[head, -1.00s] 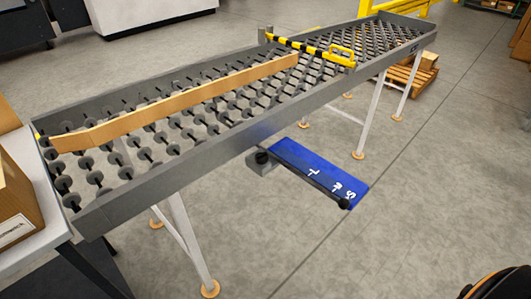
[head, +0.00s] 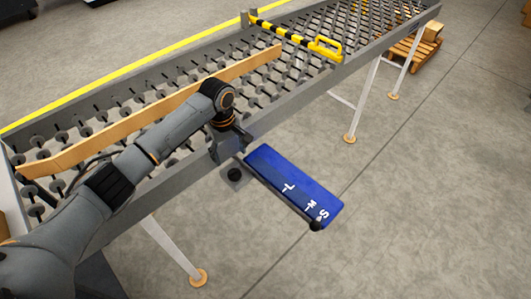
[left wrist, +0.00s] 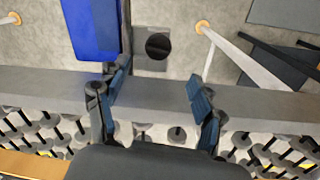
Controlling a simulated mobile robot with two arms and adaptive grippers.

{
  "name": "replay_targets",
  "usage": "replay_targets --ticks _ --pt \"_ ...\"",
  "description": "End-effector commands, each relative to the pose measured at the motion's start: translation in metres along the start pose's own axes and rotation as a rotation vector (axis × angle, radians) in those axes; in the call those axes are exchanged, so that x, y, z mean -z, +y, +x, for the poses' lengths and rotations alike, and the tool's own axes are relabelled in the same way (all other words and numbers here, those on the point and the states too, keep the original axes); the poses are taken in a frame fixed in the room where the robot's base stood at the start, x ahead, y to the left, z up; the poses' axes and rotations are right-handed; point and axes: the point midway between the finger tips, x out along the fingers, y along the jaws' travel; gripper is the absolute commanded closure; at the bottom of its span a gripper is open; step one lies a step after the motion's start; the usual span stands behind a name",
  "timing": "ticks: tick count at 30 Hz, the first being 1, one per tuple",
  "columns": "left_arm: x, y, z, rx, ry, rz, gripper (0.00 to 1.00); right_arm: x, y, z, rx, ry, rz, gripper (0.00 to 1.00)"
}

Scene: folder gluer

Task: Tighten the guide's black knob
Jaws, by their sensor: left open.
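A round black knob (head: 235,174) sits on a small grey bracket (head: 231,185) at the near side of the conveyor. In the left wrist view the knob (left wrist: 159,46) lies beyond the fingertips, roughly between their lines. My left gripper (head: 231,146) is over the conveyor's near rail, open and empty, apart from the knob. Its two spread fingers (left wrist: 156,87) show in the left wrist view. A wooden guide bar (head: 100,133) runs along the rollers. A second black knob (head: 316,226) is at the outer end of the rod beside the blue plate. My right gripper is not in view.
The blue plate (head: 292,185), marked L, M and S, juts out beside the bracket. The grey near rail (head: 296,98) runs under my gripper. A yellow-black striped bar (head: 285,35) crosses the rollers. White legs (head: 362,105) stand below; floor at right is clear.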

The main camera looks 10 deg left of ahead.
Motion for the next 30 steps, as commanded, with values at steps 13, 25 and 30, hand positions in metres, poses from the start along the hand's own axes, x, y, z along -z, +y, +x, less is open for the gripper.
replay_targets --ticks 13,25,30 --pt "0.006 -0.004 0.004 0.040 0.002 -0.053 0.32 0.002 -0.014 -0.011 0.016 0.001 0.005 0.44" --pt "0.007 -0.006 0.085 0.037 0.003 -0.053 0.32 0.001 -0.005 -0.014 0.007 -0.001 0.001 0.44" --pt "0.007 -0.006 0.101 0.035 0.004 -0.052 0.32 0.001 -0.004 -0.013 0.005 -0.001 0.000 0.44"
